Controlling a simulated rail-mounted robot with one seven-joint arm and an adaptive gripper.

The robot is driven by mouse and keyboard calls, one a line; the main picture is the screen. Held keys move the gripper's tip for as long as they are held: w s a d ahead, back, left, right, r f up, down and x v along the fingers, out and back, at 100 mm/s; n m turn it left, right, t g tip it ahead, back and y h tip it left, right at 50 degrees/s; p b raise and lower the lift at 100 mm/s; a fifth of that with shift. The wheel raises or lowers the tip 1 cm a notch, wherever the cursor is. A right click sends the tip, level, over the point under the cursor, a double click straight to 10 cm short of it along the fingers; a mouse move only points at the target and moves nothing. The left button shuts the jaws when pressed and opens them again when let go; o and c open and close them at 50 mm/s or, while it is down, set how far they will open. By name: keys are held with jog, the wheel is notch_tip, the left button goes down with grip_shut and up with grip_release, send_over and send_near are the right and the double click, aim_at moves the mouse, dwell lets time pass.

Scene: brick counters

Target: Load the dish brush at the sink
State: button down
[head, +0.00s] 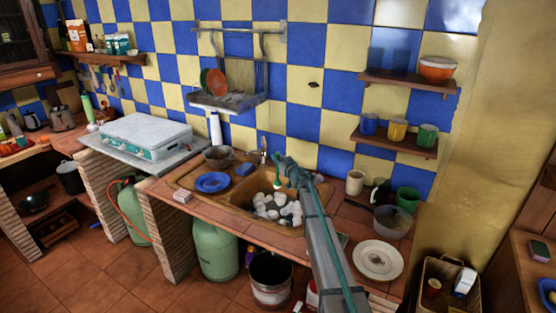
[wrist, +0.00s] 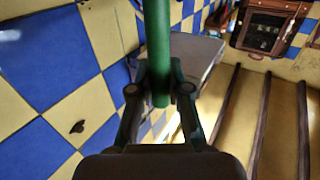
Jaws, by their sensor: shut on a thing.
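My gripper (head: 285,167) is above the sink (head: 242,206), which holds a pile of white suds (head: 278,209). In the wrist view, my gripper (wrist: 160,92) is shut on the green handle of the dish brush (wrist: 157,40). In the head view, the green dish brush (head: 277,178) shows small at the gripper, hanging down over the suds with a pale lower end. A gap to the suds seems to remain, though the exact height cannot be told. My own arm hides the right part of the sink.
The faucet (head: 263,150) stands behind the sink. A cream mug (head: 354,183), a pan (head: 391,222) and a white plate (head: 378,260) are on the right counter.

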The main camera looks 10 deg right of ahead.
jog(key=b, duration=0.5)
send_over(277, 181)
jog(key=shift+w+d+f, duration=0.1)
jog(key=shift+w+f, duration=0.1)
jog(key=shift+f, duration=1)
jog(key=shift+w+d+f, duration=0.1)
jog(key=shift+w+f, duration=0.1)
jog(key=shift+f, duration=1)
notch_tip(277, 181, down, 13)
jog(key=b, duration=0.4)
jog(key=shift+f, duration=0.1)
notch_tip(277, 181, up, 12)
jog(key=p, duration=1.1)
jog(key=shift+f+p, duration=0.1)
jog(key=shift+p, duration=0.2)
jog(key=shift+r+p, duration=0.65)
jog(key=shift+r, duration=1.95)
